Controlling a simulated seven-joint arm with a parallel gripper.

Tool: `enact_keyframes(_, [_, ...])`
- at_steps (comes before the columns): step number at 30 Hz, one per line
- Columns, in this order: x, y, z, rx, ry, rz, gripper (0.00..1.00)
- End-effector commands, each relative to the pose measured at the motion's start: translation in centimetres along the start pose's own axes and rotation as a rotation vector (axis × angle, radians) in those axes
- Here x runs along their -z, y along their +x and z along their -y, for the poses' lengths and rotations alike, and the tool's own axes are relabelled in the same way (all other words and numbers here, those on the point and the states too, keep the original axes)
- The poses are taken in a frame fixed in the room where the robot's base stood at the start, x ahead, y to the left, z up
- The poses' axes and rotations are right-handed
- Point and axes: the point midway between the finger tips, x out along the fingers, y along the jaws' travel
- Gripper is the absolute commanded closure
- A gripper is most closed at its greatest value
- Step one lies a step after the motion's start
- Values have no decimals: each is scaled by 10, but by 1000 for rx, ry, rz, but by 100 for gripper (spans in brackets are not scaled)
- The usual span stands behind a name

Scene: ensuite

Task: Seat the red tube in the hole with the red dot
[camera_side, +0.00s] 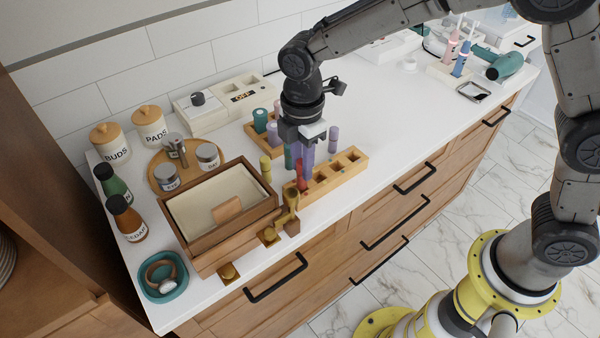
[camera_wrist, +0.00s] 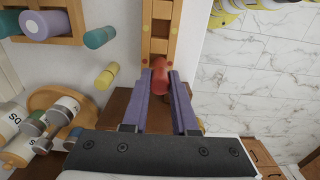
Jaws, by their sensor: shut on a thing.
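The red tube (camera_side: 301,174) is upright at the near-left end of the wooden rack (camera_side: 352,157). My gripper (camera_side: 303,168) points down over that end, its purple fingers shut on the tube. In the wrist view the red tube (camera_wrist: 160,76) shows between the fingertips of my gripper (camera_wrist: 160,82), over the near end of the rack (camera_wrist: 160,8). The rack has square holes with small coloured dots beside them. The tube and fingers cover the near hole. I cannot tell whether the tube's lower end is inside it.
A lilac tube (camera_side: 333,138) and a yellow tube (camera_side: 265,167) stand close by, with a second wooden rack (camera_side: 252,131) of tubes behind.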

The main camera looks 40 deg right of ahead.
Motion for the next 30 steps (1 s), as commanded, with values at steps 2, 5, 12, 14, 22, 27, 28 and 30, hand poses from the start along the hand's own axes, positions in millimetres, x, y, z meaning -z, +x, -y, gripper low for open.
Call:
enact_keyframes(2, [2,5,-3,1,0,1,100])
enact_keyframes(5, [2,18,-4,3,0,2,100])
enact_keyframes(12, [2,36,-4,0,0,0,100])
enact_keyframes(14, [2,36,-4,0,0,0,100])
enact_keyframes(22, [2,39,-4,0,0,0,68])
enact_keyframes(27, [2,39,-4,0,0,0,44])
enact_keyframes(28, [2,39,-4,0,0,0,44])
enact_keyframes(30, [2,39,-4,0,0,0,44])
